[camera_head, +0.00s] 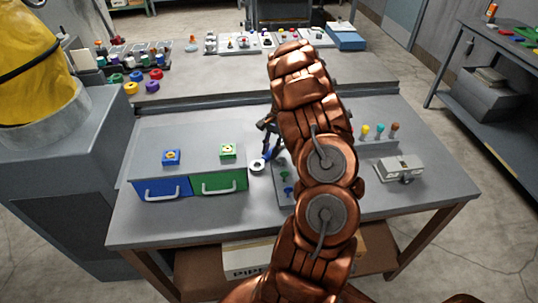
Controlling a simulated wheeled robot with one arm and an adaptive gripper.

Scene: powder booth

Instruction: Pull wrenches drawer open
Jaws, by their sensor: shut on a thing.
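A grey drawer unit (190,145) stands at the left of the workbench. Its front has a blue drawer (150,190) and a green drawer (228,184), both closed, each with a pale bar handle. A blue block (171,157) and a green block (228,151) with small pictures sit on top; I cannot read which marks wrenches. My copper arm hides much of the bench. Dark jointed parts beside it look like my gripper (267,138), right of the unit and apart from both handles. It seems shut on a small dark blue thing (267,156), mostly hidden.
A white ring (257,167) lies close beside the drawer unit. A grey box with a latch (400,168) and a rack of coloured handles (380,140) stand at the right. The bench's front left strip (180,225) is clear.

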